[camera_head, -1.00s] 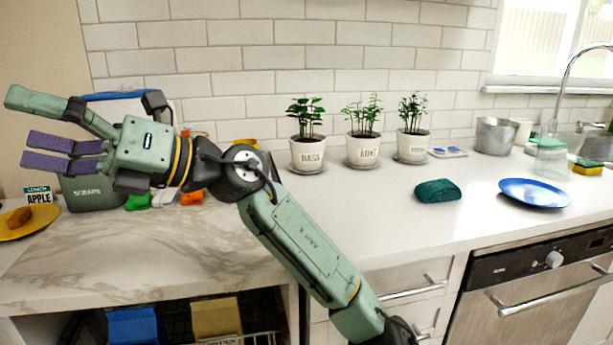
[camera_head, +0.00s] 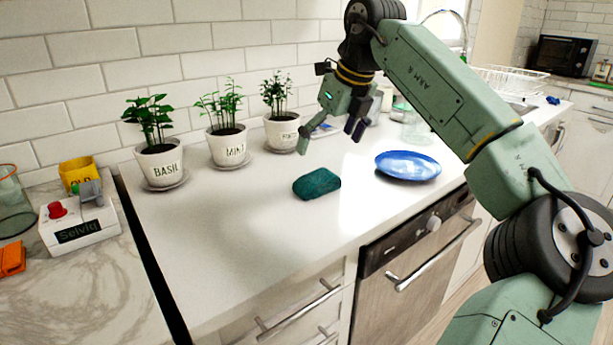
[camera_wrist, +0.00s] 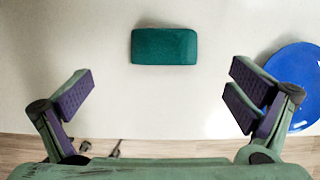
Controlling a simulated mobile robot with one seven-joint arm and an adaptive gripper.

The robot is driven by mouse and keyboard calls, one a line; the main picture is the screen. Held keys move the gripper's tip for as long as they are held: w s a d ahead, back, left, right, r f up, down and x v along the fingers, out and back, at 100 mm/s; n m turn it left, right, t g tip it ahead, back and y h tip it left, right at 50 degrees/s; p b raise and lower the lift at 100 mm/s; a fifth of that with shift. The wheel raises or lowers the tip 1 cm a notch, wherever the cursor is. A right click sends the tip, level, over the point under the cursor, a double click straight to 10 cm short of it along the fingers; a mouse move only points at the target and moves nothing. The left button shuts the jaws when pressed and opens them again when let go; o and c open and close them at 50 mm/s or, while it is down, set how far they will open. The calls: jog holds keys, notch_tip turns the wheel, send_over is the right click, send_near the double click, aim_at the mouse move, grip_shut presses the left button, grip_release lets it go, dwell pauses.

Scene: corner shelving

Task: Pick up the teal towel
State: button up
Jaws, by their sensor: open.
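The teal towel (camera_head: 317,184) lies folded on the white counter, in the middle of the head view. In the wrist view the towel (camera_wrist: 164,46) is a flat teal rectangle at the top centre, ahead of my fingers and apart from them. My gripper (camera_head: 331,134) hangs above the counter, above and a little right of the towel in the head view. In the wrist view its purple-padded fingers (camera_wrist: 160,97) are spread wide with nothing between them.
A blue plate (camera_head: 408,166) lies right of the towel. Potted basil (camera_head: 160,165), mint (camera_head: 228,147) and a third plant (camera_head: 283,131) stand along the wall. A white device (camera_head: 80,224) sits at the left. The counter (camera_head: 240,240) around the towel is clear.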

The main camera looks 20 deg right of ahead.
aim_at(319, 175)
jog(key=x, duration=0.5)
jog(key=shift+d+f, duration=0.15)
jog(key=shift+f, duration=0.25)
jog(key=x, duration=0.1)
jog(key=p+x, duration=0.1)
jog(key=x, duration=0.3)
jog(key=shift+s+d+p, duration=0.1)
jog(key=shift+d+p, duration=0.1)
jog(key=shift+p, duration=0.2)
jog(key=shift+c, duration=0.4)
jog(key=c, duration=0.8)
jog(key=shift+o, duration=0.2)
jog(key=shift+r, duration=0.1)
